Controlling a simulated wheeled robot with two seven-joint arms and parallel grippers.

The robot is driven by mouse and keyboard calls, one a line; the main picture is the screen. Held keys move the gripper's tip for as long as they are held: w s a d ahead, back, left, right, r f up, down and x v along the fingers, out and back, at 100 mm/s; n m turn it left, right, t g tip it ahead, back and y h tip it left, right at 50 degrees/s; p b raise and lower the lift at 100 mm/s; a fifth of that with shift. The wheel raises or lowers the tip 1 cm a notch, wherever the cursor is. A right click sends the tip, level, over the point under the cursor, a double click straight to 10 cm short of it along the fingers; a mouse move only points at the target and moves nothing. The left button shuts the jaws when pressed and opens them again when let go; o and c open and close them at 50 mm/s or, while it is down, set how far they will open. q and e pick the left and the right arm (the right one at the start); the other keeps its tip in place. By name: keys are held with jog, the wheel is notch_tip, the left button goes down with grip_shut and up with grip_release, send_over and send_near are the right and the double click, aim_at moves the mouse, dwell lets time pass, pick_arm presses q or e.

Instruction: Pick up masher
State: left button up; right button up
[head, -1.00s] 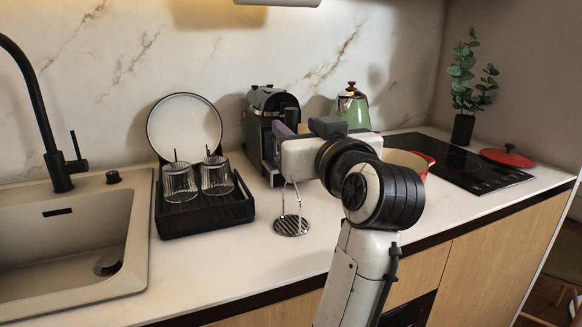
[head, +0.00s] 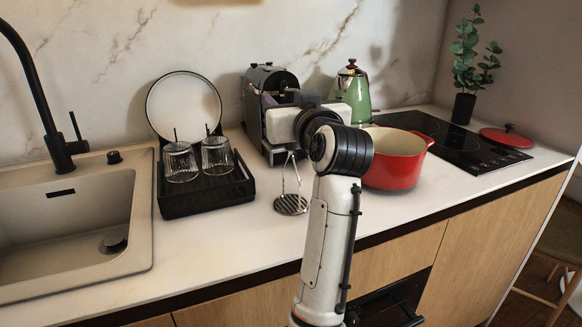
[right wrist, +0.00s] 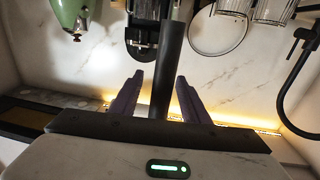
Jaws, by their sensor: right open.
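The masher stands on the counter, its round slotted metal head (head: 291,204) down and its wire stem rising from it. In the head view its upper part is hidden behind my right gripper (head: 272,99). In the right wrist view a dark upright handle (right wrist: 168,75), apparently the masher's, stands between the purple fingers of my right gripper (right wrist: 158,92). These fingers are apart, one on each side of the handle; I cannot tell whether either touches it. My left gripper is not in view.
A black rack (head: 207,195) with glasses and a plate stands left of the masher. A coffee machine (head: 258,82) and green kettle (head: 354,92) are behind. A red pot (head: 393,172) sits to the right. The front counter is clear.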

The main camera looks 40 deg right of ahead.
jog(key=shift+c, duration=0.5)
grip_shut()
jog(key=shift+r, duration=0.1)
